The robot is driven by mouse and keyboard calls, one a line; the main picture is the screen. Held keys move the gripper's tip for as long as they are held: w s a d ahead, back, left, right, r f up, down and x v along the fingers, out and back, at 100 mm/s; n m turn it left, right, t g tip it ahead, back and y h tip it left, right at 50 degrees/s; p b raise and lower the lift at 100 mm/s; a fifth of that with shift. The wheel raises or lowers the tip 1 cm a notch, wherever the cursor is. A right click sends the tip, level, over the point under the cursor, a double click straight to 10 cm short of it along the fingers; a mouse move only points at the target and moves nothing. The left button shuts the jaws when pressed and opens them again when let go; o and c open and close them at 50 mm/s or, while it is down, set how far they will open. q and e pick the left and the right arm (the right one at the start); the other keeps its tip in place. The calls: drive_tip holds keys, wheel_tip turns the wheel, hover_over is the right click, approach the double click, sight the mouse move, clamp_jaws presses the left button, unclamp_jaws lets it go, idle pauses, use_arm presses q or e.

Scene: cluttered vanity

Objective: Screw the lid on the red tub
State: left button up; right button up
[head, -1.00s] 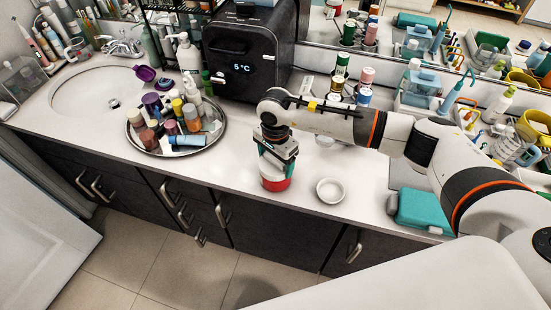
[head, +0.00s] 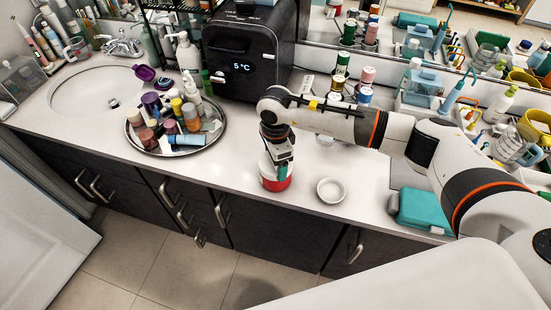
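The red tub (head: 276,184) stands upright on the counter near its front edge, with a white upper part (head: 264,171). My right gripper (head: 280,172) points down over the tub from above. One teal finger shows at the front of the white part; the other finger is hidden. I cannot tell whether the fingers press on it or whether the white part is the lid. A shallow white round piece (head: 331,190), like a lid or small dish, lies on the counter just right of the tub. My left gripper is out of view.
A round tray (head: 133,141) crowded with bottles stands to the left, before the sink (head: 75,100). A black box with a display (head: 247,60) stands behind. A teal case (head: 424,209) lies to the right. The counter between tray and tub is clear.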

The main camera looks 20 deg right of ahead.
drive_tip(key=m, duration=0.4)
drive_tip(key=shift+m, duration=0.8)
drive_tip(key=m, duration=0.3)
drive_tip(key=shift+w+r, duration=0.1)
drive_tip(key=shift+m, duration=2.2)
drive_tip(key=m, duration=0.4)
drive_tip(key=shift+m, duration=0.3)
